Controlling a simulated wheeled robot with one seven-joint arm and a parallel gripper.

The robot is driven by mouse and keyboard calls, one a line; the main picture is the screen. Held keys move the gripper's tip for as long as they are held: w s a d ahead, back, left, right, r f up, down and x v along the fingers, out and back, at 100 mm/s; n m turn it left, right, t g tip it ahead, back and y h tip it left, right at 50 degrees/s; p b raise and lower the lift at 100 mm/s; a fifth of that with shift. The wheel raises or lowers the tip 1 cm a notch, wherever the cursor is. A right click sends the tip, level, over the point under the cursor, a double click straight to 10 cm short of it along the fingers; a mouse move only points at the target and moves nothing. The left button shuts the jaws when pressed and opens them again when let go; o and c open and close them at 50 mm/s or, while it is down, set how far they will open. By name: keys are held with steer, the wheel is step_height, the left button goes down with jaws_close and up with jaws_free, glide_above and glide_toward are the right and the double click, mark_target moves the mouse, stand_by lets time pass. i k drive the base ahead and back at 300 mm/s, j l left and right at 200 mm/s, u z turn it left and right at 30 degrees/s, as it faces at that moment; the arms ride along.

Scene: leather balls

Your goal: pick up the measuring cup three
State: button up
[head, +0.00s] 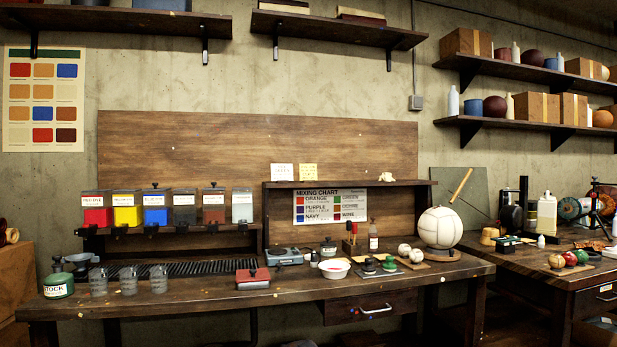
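Three clear measuring cups with markings stand upright in a row near the left front of the wooden workbench (205,303): a left cup (98,283), a middle cup (128,281) and a right cup (158,279). They look alike and empty, with small gaps between them. I cannot tell by any label which one is number three. My gripper is not in view.
A green STOCK jar (58,286) stands left of the cups. A dark ribbed rack (190,268) lies behind them, and a red box (252,278) is to the right. Paint bins (155,208) sit above. The bench front between the right cup and red box is mostly clear.

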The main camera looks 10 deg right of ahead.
mark_target(158, 275)
steer(key=u, duration=1.25)
